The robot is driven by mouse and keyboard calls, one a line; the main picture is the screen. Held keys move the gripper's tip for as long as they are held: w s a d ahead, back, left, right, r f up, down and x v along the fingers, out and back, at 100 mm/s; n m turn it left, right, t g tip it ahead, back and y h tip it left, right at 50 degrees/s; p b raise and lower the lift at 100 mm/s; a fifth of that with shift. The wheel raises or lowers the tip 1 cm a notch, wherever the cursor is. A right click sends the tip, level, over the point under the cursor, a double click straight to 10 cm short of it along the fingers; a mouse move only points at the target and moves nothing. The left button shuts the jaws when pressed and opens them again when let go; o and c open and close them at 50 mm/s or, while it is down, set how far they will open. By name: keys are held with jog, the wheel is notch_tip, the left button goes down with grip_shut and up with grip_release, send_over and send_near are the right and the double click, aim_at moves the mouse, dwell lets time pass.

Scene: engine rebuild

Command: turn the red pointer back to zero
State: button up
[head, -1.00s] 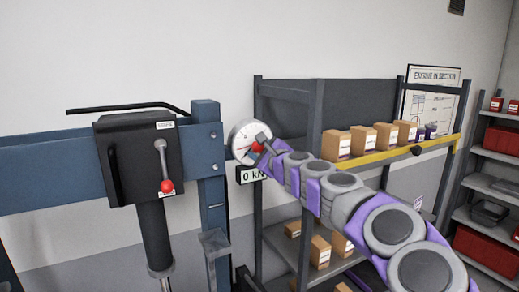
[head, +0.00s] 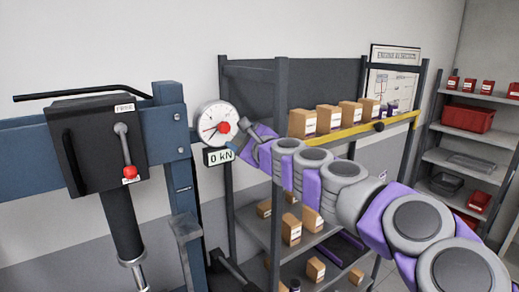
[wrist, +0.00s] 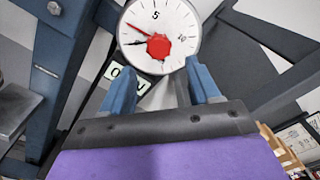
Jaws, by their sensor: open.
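The round white gauge (head: 217,122) hangs on the blue press frame, and its face also shows in the wrist view (wrist: 157,14). The red pointer (wrist: 137,30) runs from a red knob (wrist: 159,46) at the dial's centre toward the upper left. A separate black needle (wrist: 131,43) points left, a little below it. In the head view the red knob (head: 224,127) shows clear of my gripper (head: 242,147). My gripper is open and empty at the dial's lower right. In the wrist view its blue fingers (wrist: 160,72) stand apart below the knob, not closed on it.
A "0 kN" readout (head: 219,156) sits just under the gauge. Left is the press with a black box (head: 90,150) and red-tipped lever (head: 130,172). A rack with cardboard boxes (head: 327,119) and a yellow rail (head: 370,130) stands right, behind my arm.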

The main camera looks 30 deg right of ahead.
aim_at(226, 129)
jog(key=s, duration=0.9)
jog(key=shift+s+d+b, duration=0.15)
jog(key=shift+s+b, duration=0.15)
jog(key=shift+b, duration=0.1)
jog(key=shift+r+m+p, duration=0.15)
jog(key=shift+m+p, duration=0.25)
jog(key=shift+p, duration=0.4)
jog(key=shift+w, duration=0.1)
jog(key=w, duration=1.6)
jog(key=shift+a+f+p, duration=0.2)
jog(key=shift+a+p, duration=0.15)
jog(key=shift+a, duration=0.05)
jog(key=shift+w+r, duration=0.15)
jog(key=shift+w, duration=0.5)
jog(key=shift+c, duration=0.2)
